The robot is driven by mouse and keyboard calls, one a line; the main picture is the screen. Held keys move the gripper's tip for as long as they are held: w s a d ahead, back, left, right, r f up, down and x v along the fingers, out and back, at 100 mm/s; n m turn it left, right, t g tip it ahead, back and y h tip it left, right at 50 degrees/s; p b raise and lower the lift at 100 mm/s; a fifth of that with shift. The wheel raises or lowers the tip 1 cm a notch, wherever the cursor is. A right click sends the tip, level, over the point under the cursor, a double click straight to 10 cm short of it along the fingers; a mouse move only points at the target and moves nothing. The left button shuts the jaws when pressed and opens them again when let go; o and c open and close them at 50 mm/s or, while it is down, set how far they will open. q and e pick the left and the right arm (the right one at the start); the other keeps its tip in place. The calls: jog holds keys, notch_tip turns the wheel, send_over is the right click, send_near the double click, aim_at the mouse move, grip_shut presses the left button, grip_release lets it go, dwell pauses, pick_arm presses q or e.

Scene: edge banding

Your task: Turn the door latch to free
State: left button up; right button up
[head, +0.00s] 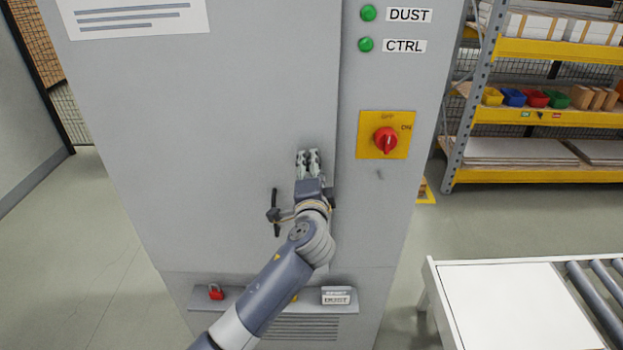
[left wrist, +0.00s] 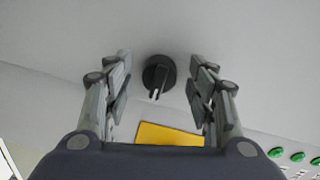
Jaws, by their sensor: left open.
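The door latch (left wrist: 158,70) is a black round knob with a short lever, on the grey cabinet door. In the left wrist view it sits between and beyond the fingertips, with a gap on both sides. My left gripper (head: 308,160) (left wrist: 160,80) is open and faces the door (head: 230,110). No finger visibly touches the latch. In the head view the latch is hidden behind my gripper. My right gripper is not in view.
A red rotary switch (head: 385,140) on a yellow plate (head: 367,125) is right of my gripper. Below is a ledge (head: 250,302) with a red padlock (head: 216,292) and a tag (head: 338,296). A roller table (head: 510,305) stands at lower right, shelving (head: 550,117) behind.

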pick_arm(q)
jog(key=s, duration=1.1)
jog(key=shift+s+r, duration=0.4)
